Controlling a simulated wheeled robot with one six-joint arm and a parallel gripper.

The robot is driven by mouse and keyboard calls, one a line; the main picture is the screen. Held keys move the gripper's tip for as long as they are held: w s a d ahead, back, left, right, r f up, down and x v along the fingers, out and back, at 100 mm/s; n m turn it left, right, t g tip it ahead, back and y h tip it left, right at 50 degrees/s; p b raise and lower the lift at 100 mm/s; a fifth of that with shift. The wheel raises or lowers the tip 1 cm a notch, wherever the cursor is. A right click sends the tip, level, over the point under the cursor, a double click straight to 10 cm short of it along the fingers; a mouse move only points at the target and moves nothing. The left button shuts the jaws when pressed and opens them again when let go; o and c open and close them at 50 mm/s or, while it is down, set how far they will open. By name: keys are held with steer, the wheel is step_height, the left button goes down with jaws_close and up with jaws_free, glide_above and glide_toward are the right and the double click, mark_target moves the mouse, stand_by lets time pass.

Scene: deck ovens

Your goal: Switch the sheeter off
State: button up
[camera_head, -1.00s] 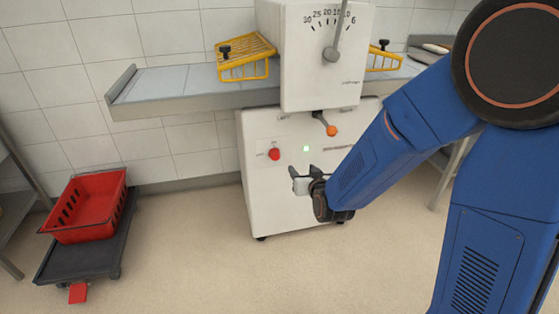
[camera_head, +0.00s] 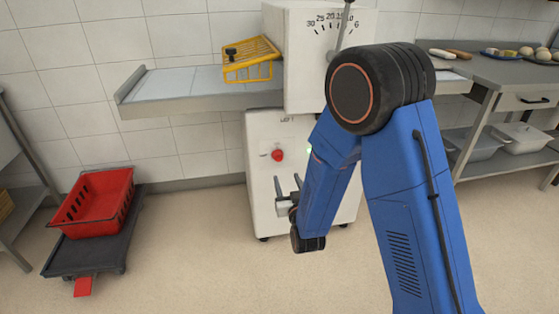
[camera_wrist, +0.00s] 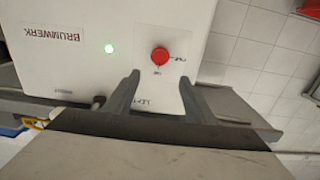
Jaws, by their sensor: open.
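The sheeter (camera_head: 262,205) is a white machine with a dial on its upper head and a tiled-looking grey side table. A red round knob (camera_head: 278,155) sits on the front of its lower cabinet. The red knob also shows in the wrist view (camera_wrist: 159,56), beside a lit green lamp (camera_wrist: 109,48). My gripper (camera_head: 288,182) is open and empty in front of the cabinet, a little below the red knob. In the wrist view its two fingers (camera_wrist: 155,95) point toward the panel, with the knob just beyond and between their tips. My arm hides the cabinet's right part.
A yellow guard (camera_head: 250,60) stands over the sheeter's left table (camera_head: 165,92). A red crate (camera_head: 95,205) rests on a dark trolley at left. A steel bench (camera_head: 490,72) with food and trays stands at right. The floor before the cabinet is open.

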mark_target(279, 158)
steer(key=x, duration=1.4)
steer(key=shift+w, duration=0.25)
steer(key=c, duration=1)
